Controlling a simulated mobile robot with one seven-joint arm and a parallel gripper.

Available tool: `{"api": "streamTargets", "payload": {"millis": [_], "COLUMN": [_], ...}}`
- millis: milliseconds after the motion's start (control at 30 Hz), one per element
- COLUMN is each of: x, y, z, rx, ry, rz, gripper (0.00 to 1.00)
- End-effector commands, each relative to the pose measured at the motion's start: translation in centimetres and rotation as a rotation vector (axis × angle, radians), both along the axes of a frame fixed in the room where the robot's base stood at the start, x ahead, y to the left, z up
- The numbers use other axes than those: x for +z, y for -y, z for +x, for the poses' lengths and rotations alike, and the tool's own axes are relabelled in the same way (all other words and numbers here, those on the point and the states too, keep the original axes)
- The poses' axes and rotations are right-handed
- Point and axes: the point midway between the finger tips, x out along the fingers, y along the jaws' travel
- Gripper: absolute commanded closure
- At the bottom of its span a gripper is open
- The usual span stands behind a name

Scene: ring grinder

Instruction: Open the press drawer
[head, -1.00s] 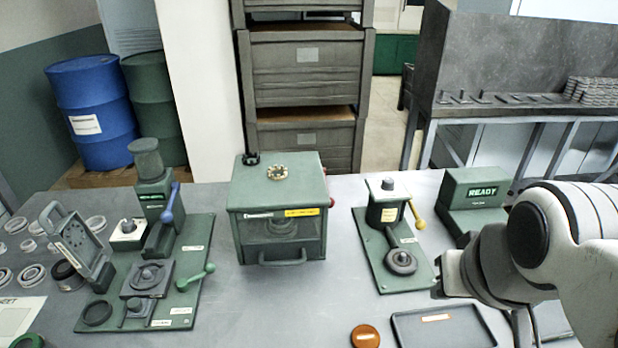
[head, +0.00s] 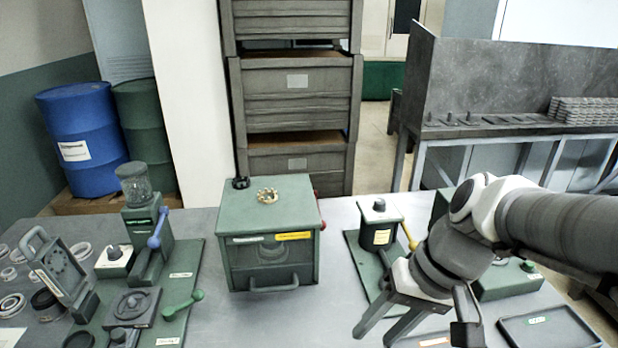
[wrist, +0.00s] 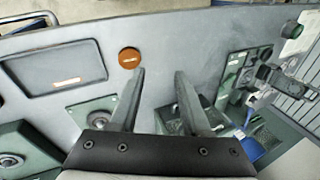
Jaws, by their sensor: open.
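The press is a green box (head: 268,225) in the middle of the table in the head view. Its front has a yellow label, a dark window and a bar handle (head: 274,287) low down. No gap shows around the front, so the drawer looks shut. My gripper (head: 374,337) is open and empty, to the right of the handle and nearer the front of the table, apart from it. In the wrist view my gripper (wrist: 160,72) has both fingers spread with grey tabletop between them.
A green station with a blue lever (head: 160,228) stands left of the press. A station with a yellow lever (head: 379,235) stands right, partly behind my arm. An orange disc (wrist: 129,58) and a dark tray (wrist: 55,68) lie on the table. Bare tabletop lies before the press.

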Motion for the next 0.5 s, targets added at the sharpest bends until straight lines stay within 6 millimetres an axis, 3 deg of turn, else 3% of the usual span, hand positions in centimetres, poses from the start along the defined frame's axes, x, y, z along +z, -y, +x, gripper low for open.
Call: {"api": "streamTargets", "payload": {"millis": [33, 267, 500], "x": [-1.2, -4.0, -7.1], "y": [-0.6, -3.7, -5.7], "z": [0.5, 3.3, 7.4], "rx": [0.004, 0.015, -0.027], "ry": [-0.048, -0.186, -0.251], "rz": [0.053, 0.322, 0.622], "gripper": [0.53, 0.53, 0.53]}}
